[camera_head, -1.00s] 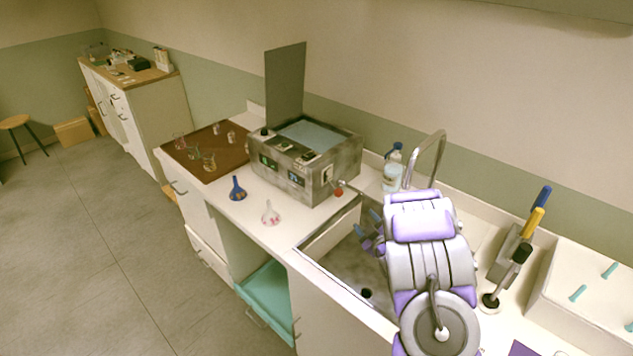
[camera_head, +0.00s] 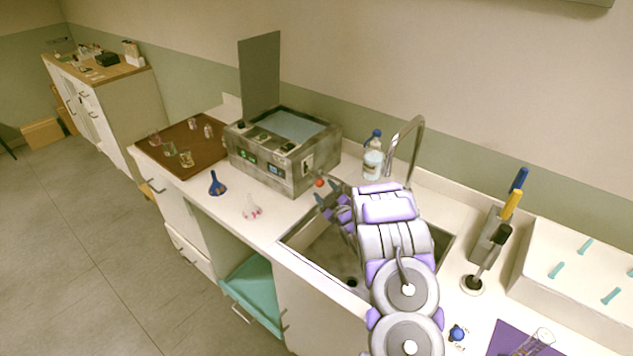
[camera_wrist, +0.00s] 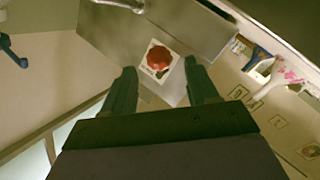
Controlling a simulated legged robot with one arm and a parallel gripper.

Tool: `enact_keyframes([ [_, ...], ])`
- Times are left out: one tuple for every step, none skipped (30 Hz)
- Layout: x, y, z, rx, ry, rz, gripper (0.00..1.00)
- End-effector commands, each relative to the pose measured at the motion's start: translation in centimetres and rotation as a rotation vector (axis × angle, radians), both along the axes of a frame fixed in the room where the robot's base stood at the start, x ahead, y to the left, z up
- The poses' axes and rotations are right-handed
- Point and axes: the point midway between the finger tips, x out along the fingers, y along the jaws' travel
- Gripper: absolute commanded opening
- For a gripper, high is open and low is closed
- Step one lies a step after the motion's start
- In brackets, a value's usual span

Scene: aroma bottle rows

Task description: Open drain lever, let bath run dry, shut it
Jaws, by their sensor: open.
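The bath (camera_head: 285,150) is a worn grey metal box on the counter, with its lid (camera_head: 259,80) raised and pale liquid (camera_head: 290,124) inside. The drain lever's red knob (camera_head: 319,183) sticks out low at the box's right side. In the wrist view the red knob (camera_wrist: 158,57) shows in front of a white plate, between and beyond my fingertips. My gripper (camera_head: 330,197) is open and empty, just right of and below the knob in the head view. In the wrist view my gripper (camera_wrist: 160,70) points at the knob; contact cannot be told.
A sink (camera_head: 352,282) lies under my arm, with a tall faucet (camera_head: 409,150) behind it. A capped bottle (camera_head: 373,160) stands close behind my gripper. A blue flask (camera_head: 216,184) and a clear flask (camera_head: 252,208) stand on the counter before the bath.

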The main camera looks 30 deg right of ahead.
Motion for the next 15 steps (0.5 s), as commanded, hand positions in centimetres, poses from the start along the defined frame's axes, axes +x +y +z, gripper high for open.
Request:
enact_keyframes([
  [1.0,-0.1,0.0,-0.003,-0.006,0.002,0.58],
  [1.4,-0.1,0.0,-0.002,-0.005,0.001,0.58],
  [2.0,-0.2,0.0,0.000,-0.002,0.001,0.58],
  [2.4,-0.2,-0.1,0.000,-0.002,0.001,0.58],
  [2.9,-0.3,0.0,-0.001,-0.002,0.002,0.58],
  [3.5,-0.4,0.1,-0.003,-0.006,0.002,0.58],
  [3.9,-0.4,0.2,-0.003,-0.006,0.001,0.58],
  [4.3,-0.5,0.1,-0.003,-0.005,0.001,0.58],
  [4.8,-0.6,0.1,-0.002,-0.003,0.000,0.58],
  [5.1,-0.7,0.0,-0.001,-0.002,-0.001,0.58],
  [5.4,-0.7,0.0,-0.001,-0.003,0.000,0.58],
  [5.8,-0.8,0.1,-0.002,-0.005,0.000,0.58],
  [6.1,-0.8,0.1,-0.002,-0.006,0.001,0.58],
  [6.3,-0.8,0.1,-0.002,-0.005,0.000,0.58],
  [6.6,-0.9,0.1,0.000,-0.004,0.000,0.58],
])
